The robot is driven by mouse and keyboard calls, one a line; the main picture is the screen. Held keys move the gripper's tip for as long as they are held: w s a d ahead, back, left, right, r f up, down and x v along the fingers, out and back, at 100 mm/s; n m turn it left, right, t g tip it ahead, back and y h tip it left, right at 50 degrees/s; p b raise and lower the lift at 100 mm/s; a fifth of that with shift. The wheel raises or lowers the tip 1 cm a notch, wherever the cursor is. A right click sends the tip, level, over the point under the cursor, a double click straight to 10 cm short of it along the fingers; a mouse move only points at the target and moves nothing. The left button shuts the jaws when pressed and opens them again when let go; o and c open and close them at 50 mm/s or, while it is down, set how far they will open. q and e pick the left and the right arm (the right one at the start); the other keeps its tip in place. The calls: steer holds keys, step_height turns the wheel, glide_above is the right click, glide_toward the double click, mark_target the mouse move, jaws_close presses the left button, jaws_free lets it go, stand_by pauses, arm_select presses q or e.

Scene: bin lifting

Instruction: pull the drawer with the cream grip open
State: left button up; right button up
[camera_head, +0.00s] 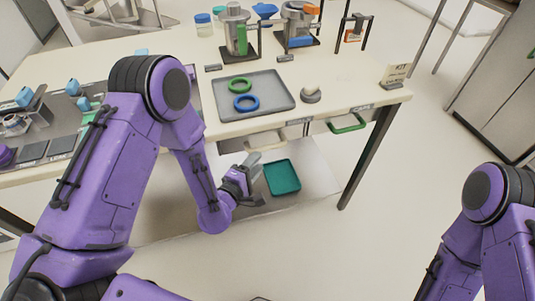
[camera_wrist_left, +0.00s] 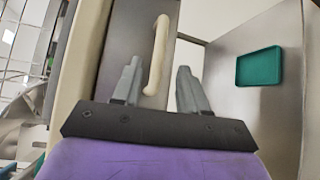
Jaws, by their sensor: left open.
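The cream grip (camera_head: 268,148) is a bar on a grey drawer front under the table's front edge. In the left wrist view the cream grip (camera_wrist_left: 158,55) stands upright on the grey drawer front (camera_wrist_left: 128,30), which looks shut. My left gripper (camera_head: 254,165) is just in front of and below the grip. In the left wrist view my left gripper (camera_wrist_left: 158,72) is open, and the grip appears between its fingertips. I see no finger touching it. My right arm is at the right edge; its gripper is out of view.
A green grip (camera_head: 347,124) is on another drawer to the right. A teal tray (camera_head: 283,177) lies on the shelf below. The tabletop holds a grey tray (camera_head: 272,113) with a green ring (camera_head: 240,84) and a blue ring (camera_head: 246,103). A dark table leg (camera_head: 368,155) stands at the right.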

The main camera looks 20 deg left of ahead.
mark_target(269, 146)
arm_select(q)
steer(key=p+x, duration=0.1)
steer(key=x, duration=0.8)
jaws_close()
